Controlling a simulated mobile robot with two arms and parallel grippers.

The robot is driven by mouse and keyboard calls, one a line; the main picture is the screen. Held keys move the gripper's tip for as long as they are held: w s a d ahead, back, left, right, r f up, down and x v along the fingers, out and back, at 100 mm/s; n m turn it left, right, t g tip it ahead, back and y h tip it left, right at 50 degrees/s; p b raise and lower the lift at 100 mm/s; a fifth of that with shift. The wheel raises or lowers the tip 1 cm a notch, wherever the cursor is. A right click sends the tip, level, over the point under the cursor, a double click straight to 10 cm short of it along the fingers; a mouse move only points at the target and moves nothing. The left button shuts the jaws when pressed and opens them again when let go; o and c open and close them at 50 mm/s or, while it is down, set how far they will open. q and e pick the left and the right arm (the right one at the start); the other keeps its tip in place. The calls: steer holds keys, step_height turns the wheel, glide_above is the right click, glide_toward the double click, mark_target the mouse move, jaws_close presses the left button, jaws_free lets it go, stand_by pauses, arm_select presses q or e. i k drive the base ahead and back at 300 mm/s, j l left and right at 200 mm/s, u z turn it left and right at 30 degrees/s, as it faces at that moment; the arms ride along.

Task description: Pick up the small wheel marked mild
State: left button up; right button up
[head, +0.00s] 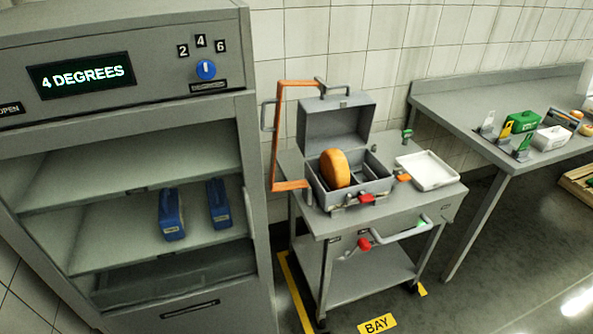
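No wheel marking can be read as mild from here. One orange cheese wheel (335,169) stands on edge in the left part of an open grey case (378,187) on the cart. At the far right edge, small orange round things (587,130) lie on the steel table; they are partly cut off, and I cannot tell whether they are wheels or what they are marked. Neither of my grippers is in view.
The grey cart (330,222) also carries a white tray (430,171) and an upright orange frame (276,135). An open cabinet (95,190) at left holds two blue blocks (172,214). The steel table (450,110) holds a green box (522,122) and a white container (551,138).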

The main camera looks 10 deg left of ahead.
mark_target(334, 165)
steer(key=i+l+u, duration=0.1)
steer(key=l+u, duration=0.35)
steer(key=i+l+u, duration=0.1)
steer(key=l+u, duration=0.65)
steer(key=u, duration=0.15)
